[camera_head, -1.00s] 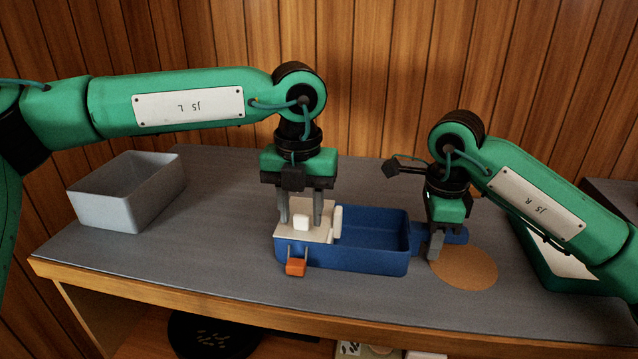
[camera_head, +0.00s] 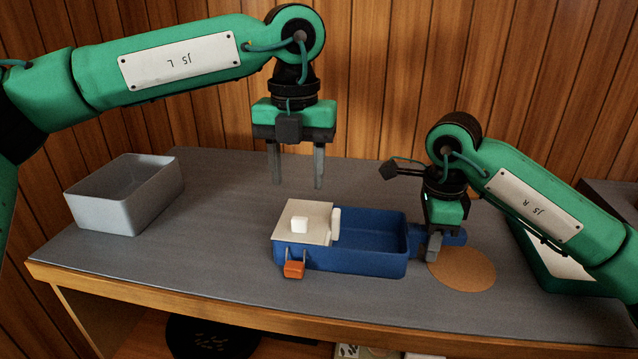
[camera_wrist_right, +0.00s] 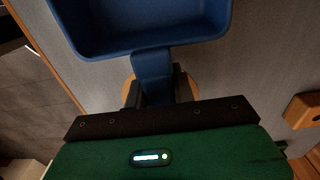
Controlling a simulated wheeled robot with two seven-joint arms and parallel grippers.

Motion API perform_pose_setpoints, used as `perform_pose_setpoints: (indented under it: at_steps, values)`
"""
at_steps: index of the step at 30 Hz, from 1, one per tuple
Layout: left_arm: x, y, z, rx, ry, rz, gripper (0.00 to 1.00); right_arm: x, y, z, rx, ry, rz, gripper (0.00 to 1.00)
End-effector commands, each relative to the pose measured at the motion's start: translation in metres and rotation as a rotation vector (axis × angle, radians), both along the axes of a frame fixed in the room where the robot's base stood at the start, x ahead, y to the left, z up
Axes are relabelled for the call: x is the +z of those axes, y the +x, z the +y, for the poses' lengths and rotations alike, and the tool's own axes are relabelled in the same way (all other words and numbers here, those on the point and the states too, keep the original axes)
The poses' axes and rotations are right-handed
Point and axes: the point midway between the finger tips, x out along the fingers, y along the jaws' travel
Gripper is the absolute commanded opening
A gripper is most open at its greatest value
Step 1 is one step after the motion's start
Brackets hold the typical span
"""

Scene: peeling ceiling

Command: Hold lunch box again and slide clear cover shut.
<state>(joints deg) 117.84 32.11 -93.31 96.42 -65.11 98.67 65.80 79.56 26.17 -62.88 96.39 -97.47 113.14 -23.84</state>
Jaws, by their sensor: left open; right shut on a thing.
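The blue lunch box (camera_head: 372,268) sits on the grey table, its right part open and empty. A pale cover (camera_head: 318,212) with a white knob (camera_head: 299,225) lies over its left part, and a white upright strip stands at the cover's right edge. An orange latch (camera_head: 294,269) hangs on the front wall. My left gripper (camera_head: 296,184) is open and empty, above and behind the cover. My right gripper (camera_head: 433,250) is shut on the box's blue handle at its right end; the right wrist view shows the handle (camera_wrist_right: 152,75) between the fingers.
A grey open bin (camera_head: 105,213) stands at the left of the table. A round cork mat (camera_head: 465,272) lies beside the right gripper. A green tray (camera_head: 560,268) is at the far right, partly behind my right arm. The table between bin and box is clear.

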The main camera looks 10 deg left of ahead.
Motion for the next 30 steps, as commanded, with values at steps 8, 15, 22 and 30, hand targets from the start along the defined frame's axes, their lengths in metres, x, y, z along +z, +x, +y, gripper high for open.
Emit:
perform_pose_setpoints:
  at_steps: [8, 15, 22, 30]
  values:
    - [0.000, 0.000, 0.000, 0.000, 0.000, 0.000, 0.91, 0.000, 0.000, 0.000, -0.001, -0.001, 0.000, 0.00]
    - [0.000, 0.000, 0.000, 0.000, 0.000, 0.000, 0.91, 0.000, 0.000, 0.000, -0.001, 0.000, 0.000, 0.47]
    - [0.000, 0.000, 0.000, 0.000, 0.000, 0.000, 0.91, 0.000, 0.000, 0.000, 0.000, 0.000, 0.000, 0.51]
    - [0.000, 0.000, 0.000, 0.000, 0.000, 0.000, 0.91, 0.019, 0.001, 0.000, -0.001, 0.000, -0.002, 0.51]
